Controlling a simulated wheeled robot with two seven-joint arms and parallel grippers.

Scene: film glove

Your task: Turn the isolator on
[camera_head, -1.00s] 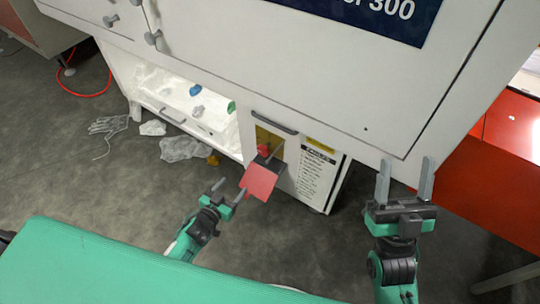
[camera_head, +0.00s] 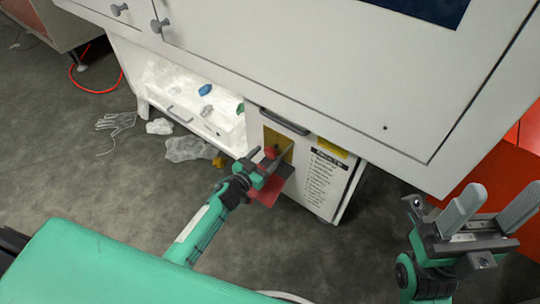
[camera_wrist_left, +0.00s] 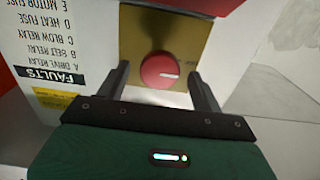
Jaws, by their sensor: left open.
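The isolator is a round red knob (camera_head: 271,152) on a yellow plate (camera_head: 286,144) at the front of the white cabinet. In the left wrist view the knob (camera_wrist_left: 158,71) sits between my two spread fingers, with a gap on each side. A pale mark on it points sideways in that view. My left gripper (camera_head: 269,158) is open in front of the knob, and part of it hides the plate's lower edge. My right gripper (camera_head: 492,212) is open and empty at the lower right, away from the knob.
A red flap (camera_head: 268,190) hangs just below the knob, partly behind my left gripper. A printed fault list (camera_head: 322,170) is to its right. A white open bay (camera_head: 190,108) holds small coloured pieces. Clear film (camera_head: 190,148) and a glove (camera_head: 116,122) lie on the floor.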

